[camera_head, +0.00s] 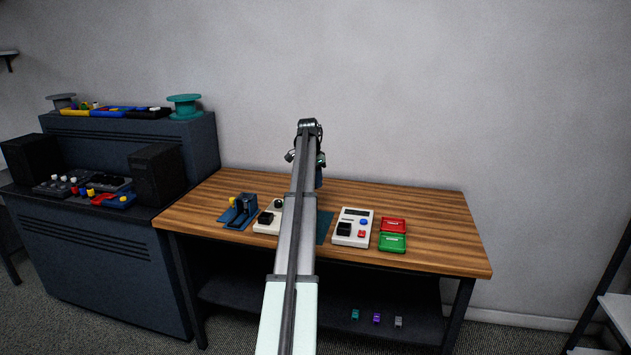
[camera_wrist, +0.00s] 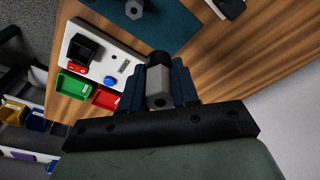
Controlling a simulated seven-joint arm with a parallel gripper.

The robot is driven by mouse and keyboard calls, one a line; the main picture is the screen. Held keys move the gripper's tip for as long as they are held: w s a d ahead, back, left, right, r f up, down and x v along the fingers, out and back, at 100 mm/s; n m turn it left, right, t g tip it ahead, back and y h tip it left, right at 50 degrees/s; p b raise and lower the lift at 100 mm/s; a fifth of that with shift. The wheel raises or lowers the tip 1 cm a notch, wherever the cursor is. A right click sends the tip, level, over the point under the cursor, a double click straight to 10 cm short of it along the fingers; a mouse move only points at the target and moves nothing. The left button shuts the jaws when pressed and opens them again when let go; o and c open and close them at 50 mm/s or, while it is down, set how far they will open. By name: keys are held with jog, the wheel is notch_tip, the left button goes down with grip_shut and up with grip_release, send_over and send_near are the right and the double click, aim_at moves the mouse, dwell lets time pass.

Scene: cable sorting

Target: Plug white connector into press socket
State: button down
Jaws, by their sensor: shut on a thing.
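In the wrist view my gripper (camera_wrist: 159,82) has its dark blue fingers closed on a light grey-white connector (camera_wrist: 158,96) with a darker far part. The connector appears held above the table, apart from the devices. In the head view my arm hides the connector. I cannot tell which socket is the press socket. A dark blue fixture (camera_head: 245,207) with a yellow part stands further left.
A teal mat (camera_wrist: 178,22) bears another grey connector (camera_wrist: 135,9). A red tray (camera_head: 393,225) and a green tray (camera_head: 391,243) stand right of the devices. The table's (camera_head: 440,215) right end is clear. Several small connectors lie on the shelf below. A dark console (camera_head: 110,260) stands left.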

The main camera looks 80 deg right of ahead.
jog(key=shift+n, duration=0.7)
jog(key=w+a, duration=0.1)
jog(key=w, duration=0.2)
jog(key=w+a+f, duration=0.1)
jog(key=w, duration=0.2)
jog(key=w+a, duration=0.1)
jog(key=w, duration=0.3)
jog(key=shift+a+f, duration=0.15)
jog(key=shift+a, duration=0.25)
jog(key=w+a+f+n, duration=0.2)
jog(key=w+a+n, duration=0.1)
jog(key=w+a, duration=0.2)
jog(key=shift+w+a+f+t, duration=0.2)
jog(key=shift+w+t, duration=0.1)
jog(key=shift+w, duration=0.75)
jog(key=shift+f, duration=1.4)
jog(key=shift+f, duration=1.5)
jog(key=c, duration=0.8)
grip_release()
jog(key=shift+o, duration=0.5)
